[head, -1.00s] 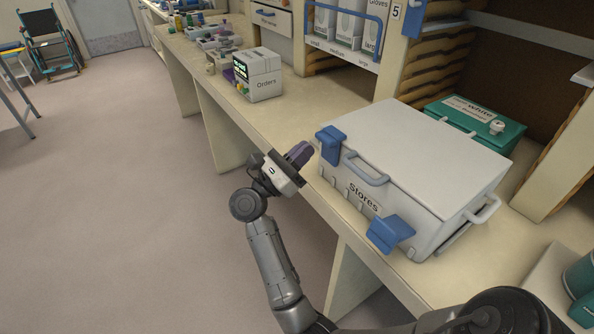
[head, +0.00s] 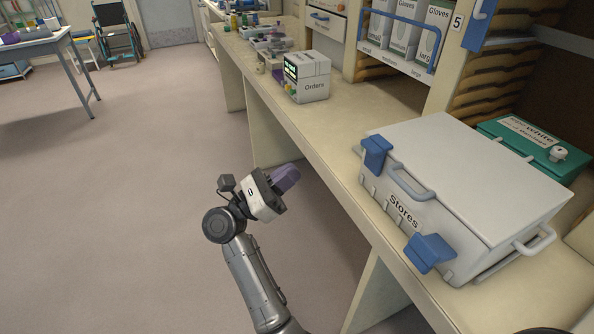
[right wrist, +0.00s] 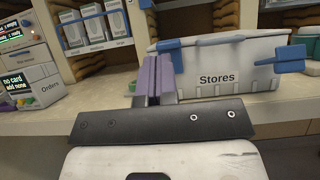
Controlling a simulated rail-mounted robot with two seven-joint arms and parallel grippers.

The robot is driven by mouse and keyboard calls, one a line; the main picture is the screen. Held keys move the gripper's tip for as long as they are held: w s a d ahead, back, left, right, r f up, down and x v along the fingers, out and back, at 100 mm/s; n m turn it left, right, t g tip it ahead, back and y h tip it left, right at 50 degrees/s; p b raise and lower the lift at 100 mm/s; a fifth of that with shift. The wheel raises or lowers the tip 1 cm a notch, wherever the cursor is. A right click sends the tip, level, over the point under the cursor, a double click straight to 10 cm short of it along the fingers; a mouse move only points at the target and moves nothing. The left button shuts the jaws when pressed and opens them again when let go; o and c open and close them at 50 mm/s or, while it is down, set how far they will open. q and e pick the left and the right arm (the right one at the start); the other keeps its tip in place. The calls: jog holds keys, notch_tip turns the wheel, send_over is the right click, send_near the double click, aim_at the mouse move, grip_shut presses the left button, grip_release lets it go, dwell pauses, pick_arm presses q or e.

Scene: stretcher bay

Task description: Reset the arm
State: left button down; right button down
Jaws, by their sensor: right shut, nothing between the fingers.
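My right gripper (head: 287,177) is in the lower middle of the head view, in front of the bench's front edge and left of the Stores box. Its purple fingers are shut together with nothing between them. In the right wrist view the shut fingers (right wrist: 155,78) point toward the bench, just left of the Stores box (right wrist: 225,66). My left gripper is not in view.
The white Stores box (head: 470,175) with blue latches sits lidded on the bench (head: 330,130). A green box (head: 530,145) stands behind it. The Orders box (head: 312,85) is farther back. Open floor (head: 130,190) lies to the left.

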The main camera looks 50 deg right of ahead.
dwell(0.3)
dwell(0.4)
jog(key=w+a+r+n+t+y, duration=0.2)
jog(key=w+n+t, duration=0.3)
jog(key=n+t, duration=0.65)
jog(key=w+a+r+n+t+y, duration=0.2)
jog(key=w+n+t+y, duration=0.15)
jog(key=n+t, duration=0.75)
jog(key=w+a+r+n+t+y, duration=0.2)
jog(key=w+n+t, duration=0.3)
jog(key=n+t, duration=0.6)
jog(key=w+a+n+y, duration=0.2)
jog(key=a+n+y, duration=0.5)
jog(key=n+y, duration=1)
jog(key=s+f+n+g+p, duration=0.4)
jog(key=s+n+g+p, duration=0.5)
jog(key=s+g+p, duration=0.65)
jog(key=s+r+g+h+p, duration=0.1)
jog(key=s+r+p, duration=0.5)
jog(key=s+p, duration=0.7)
jog(key=s+d+r+n+g+h+p, duration=0.1)
jog(key=s+r+g+p, duration=0.2)
jog(key=s+p, duration=1)
notch_tip(320, 180, up, 3)
jog(key=p, duration=0.8)
jog(key=shift+g, duration=0.3)
